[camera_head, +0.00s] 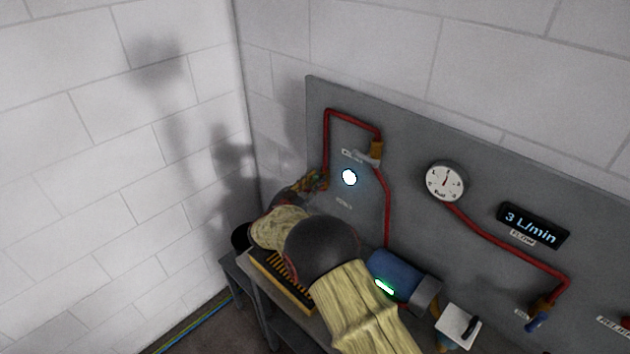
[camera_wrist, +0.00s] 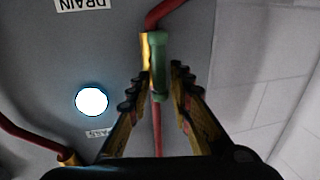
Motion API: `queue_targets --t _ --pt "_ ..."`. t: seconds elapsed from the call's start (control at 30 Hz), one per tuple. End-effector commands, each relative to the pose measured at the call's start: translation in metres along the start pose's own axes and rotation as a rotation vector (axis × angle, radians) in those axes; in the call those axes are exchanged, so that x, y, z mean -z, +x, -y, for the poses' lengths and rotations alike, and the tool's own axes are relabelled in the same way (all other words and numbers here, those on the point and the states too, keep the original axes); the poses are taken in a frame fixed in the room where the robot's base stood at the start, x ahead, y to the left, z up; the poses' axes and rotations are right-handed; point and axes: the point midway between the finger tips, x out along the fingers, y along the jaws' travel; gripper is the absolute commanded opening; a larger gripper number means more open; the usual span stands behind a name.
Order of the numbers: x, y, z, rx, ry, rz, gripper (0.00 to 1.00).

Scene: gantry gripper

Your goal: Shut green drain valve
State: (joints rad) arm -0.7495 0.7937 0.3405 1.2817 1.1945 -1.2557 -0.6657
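The green drain valve handle (camera_wrist: 160,62) shows in the wrist view. It is a green bar beside a brass valve body (camera_wrist: 145,52) on a red pipe, and it lies roughly in line with the pipe. My gripper (camera_wrist: 161,76) is open, with one finger on each side of the handle and visible gaps. I cannot tell whether the handle is deep enough to lie fully between the fingertips. In the head view my gripper (camera_head: 316,181) is at the left end of the panel, by the red pipe, and the green handle is hidden there. An upside-down DRAIN label (camera_wrist: 82,4) shows in the wrist view.
The grey panel (camera_head: 420,140) carries a lit white light (camera_head: 349,177), another brass valve (camera_head: 376,151), a gauge (camera_head: 445,182), a display reading 3 L/min (camera_head: 533,224) and a blue-handled valve (camera_head: 538,321). A blue cylinder (camera_head: 397,274) sits below. A wall stands close at left.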

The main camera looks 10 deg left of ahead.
Motion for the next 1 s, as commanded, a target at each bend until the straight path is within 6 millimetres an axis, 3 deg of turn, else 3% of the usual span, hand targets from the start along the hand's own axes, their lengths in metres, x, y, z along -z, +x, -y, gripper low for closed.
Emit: queue_targets --t 0.33,0.77,1.0 --pt "0.0 -0.0002 0.0 0.0 0.0 0.0 0.0" --pt "-0.0011 -0.0003 -0.0004 0.0 0.022 -0.004 0.0" --pt "-0.0038 -0.0007 -0.0028 0.0 0.132 -0.026 0.0"
